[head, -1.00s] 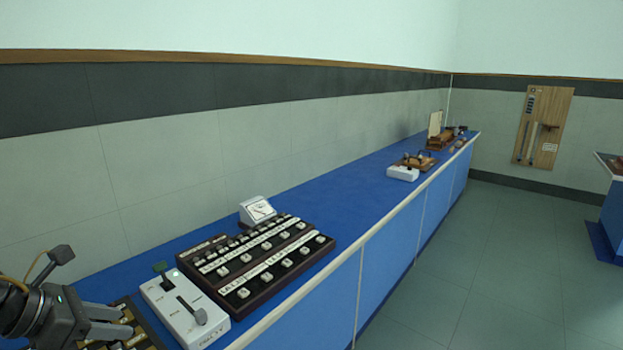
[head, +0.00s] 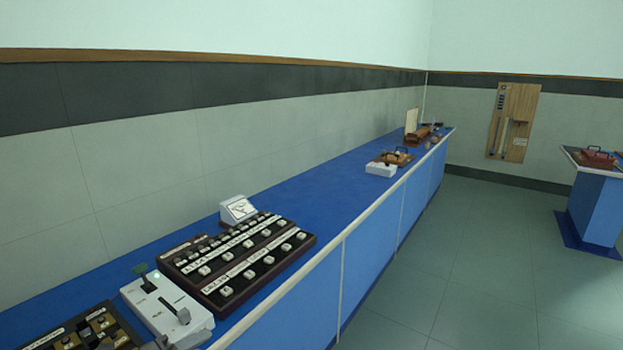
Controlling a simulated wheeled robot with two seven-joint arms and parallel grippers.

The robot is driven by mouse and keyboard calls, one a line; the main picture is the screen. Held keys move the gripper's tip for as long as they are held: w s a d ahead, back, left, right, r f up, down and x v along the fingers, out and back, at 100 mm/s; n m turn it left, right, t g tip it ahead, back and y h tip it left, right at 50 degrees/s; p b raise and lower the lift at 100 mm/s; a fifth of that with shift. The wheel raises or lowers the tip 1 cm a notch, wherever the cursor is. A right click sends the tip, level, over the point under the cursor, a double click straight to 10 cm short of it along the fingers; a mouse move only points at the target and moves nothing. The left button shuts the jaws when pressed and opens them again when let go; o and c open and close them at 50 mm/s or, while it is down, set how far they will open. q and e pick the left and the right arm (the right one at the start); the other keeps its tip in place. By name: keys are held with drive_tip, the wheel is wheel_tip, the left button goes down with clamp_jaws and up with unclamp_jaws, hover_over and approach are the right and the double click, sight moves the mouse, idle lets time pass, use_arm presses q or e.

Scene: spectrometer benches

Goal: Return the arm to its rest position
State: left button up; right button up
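Neither of my grippers can be made out in the head view. A small dark grey shape at the bottom edge, just left of the white lever box (head: 150,310), is cut off, and I cannot tell what it is. The white box has a green-topped switch and a grey lever. A dark tray of small brass-coloured pieces (head: 62,326) is at the lower left, partly cut off by the frame.
A black rack (head: 262,276) with rows of white-labelled blocks and a small white meter (head: 238,208) stand on the blue bench (head: 315,200). Farther along is a white box with wooden gear (head: 381,169). Another blue bench (head: 598,210) is at right. The floor between is clear.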

use_arm(q)
drive_tip(key=s+a+f+n+g+y, duration=0.2)
drive_tip(key=s+f+n+g+y, duration=0.6)
drive_tip(key=s+f+n, duration=1.7)
wheel_tip(320, 180, down, 28)
drive_tip(key=g+b, duration=0.2)
drive_tip(key=b, duration=0.2)
drive_tip(key=s+a+f+b, duration=0.1)
drive_tip(key=s+a+f, duration=0.1)
drive_tip(key=s+f, duration=0.5)
drive_tip(key=s+a+f+g+b, duration=0.1)
drive_tip(key=s+a+f, duration=0.1)
drive_tip(key=s+f, duration=0.6)
wheel_tip(320, 180, down, 3)
drive_tip(key=shift+s+a+f, duration=0.1)
drive_tip(key=shift+s+a, duration=0.15)
drive_tip(key=shift+a, duration=0.15)
use_arm(e)
wheel_tip(320, 180, down, 6)
drive_tip(key=w+d, duration=0.1)
drive_tip(key=shift+d, duration=0.2)
drive_tip(key=shift+s+f, duration=0.1)
